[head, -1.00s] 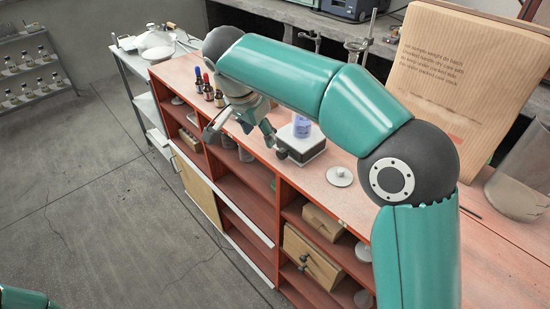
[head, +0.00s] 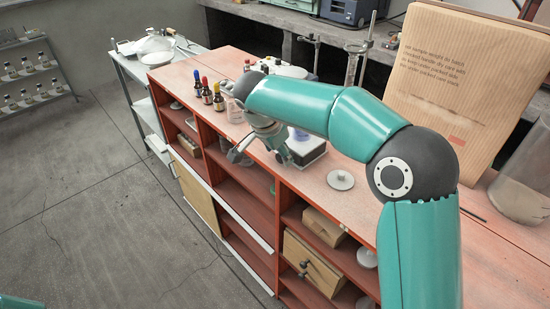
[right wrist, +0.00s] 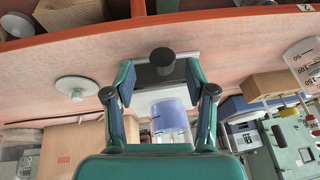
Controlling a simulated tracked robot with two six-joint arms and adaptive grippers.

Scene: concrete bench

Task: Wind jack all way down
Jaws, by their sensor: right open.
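The jack (head: 308,154) is a low box-like stand with a pale top and dark sides near the bench's front edge. It is partly hidden by my right arm in the head view. Its round black knob (right wrist: 162,58) faces the front edge in the right wrist view. A translucent bluish beaker (right wrist: 169,116) stands on the jack; the head view shows only a bit of it. My right gripper (head: 262,155) is at the jack's front side. In the right wrist view the open fingers (right wrist: 160,80) lie either side of the knob, apart from it. My left gripper is out of view.
Dropper bottles (head: 207,92) stand left of my right arm. A white round-based object (head: 341,180) lies right of the jack. A large brown paper package (head: 450,85) stands behind at right. Open shelves with drawers (head: 312,262) lie below the bench's front edge.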

